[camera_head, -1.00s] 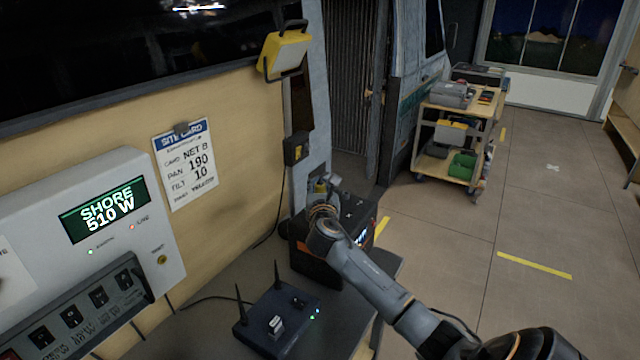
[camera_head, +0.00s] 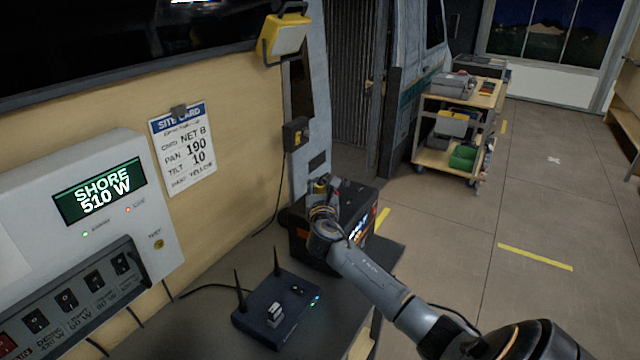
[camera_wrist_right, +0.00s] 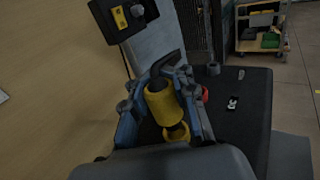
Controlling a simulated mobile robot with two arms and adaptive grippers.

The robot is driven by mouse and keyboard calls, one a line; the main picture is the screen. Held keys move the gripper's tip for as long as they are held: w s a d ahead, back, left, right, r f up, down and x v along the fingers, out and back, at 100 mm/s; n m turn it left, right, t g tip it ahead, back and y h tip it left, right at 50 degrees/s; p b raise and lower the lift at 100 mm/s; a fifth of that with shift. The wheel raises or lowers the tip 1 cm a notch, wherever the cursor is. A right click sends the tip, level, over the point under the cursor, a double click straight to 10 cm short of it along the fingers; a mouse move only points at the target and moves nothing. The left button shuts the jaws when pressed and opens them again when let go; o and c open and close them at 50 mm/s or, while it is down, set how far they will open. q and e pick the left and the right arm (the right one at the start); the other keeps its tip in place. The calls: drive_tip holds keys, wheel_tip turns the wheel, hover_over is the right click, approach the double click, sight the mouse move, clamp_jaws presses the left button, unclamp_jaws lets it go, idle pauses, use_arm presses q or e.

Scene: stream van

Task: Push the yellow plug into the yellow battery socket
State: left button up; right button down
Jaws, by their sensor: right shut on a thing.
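The yellow plug (camera_wrist_right: 163,101) is a ribbed cylinder with a dark cable end. My right gripper (camera_wrist_right: 165,108) is shut on it, with a finger on each side. In the head view the gripper (camera_head: 322,190) is over the dark battery box (camera_head: 312,246), and a bit of yellow shows between its fingers. In the wrist view the battery's dark top (camera_wrist_right: 240,122) lies beneath. A yellow ring (camera_wrist_right: 178,133), which looks like the socket, shows just past the plug's lower end. I cannot tell whether they touch. My left gripper is out of view.
A black router (camera_head: 275,310) with upright antennas stands on the bench in front of the battery. A wall-mounted box (camera_head: 295,133) hangs behind it. The power panel (camera_head: 95,205) is at left. A cart (camera_head: 457,130) stands far off on open floor.

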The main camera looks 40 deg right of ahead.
drive_tip(key=shift+f+b, duration=0.8)
drive_tip(key=shift+f, duration=0.5)
drive_tip(key=c, duration=1)
unclamp_jaws()
drive_tip(key=shift+s+a, duration=0.1)
drive_tip(key=shift+s, duration=0.05)
drive_tip(key=v, duration=1.1)
drive_tip(key=shift+s+a, duration=0.25)
drive_tip(key=shift+s, duration=0.05)
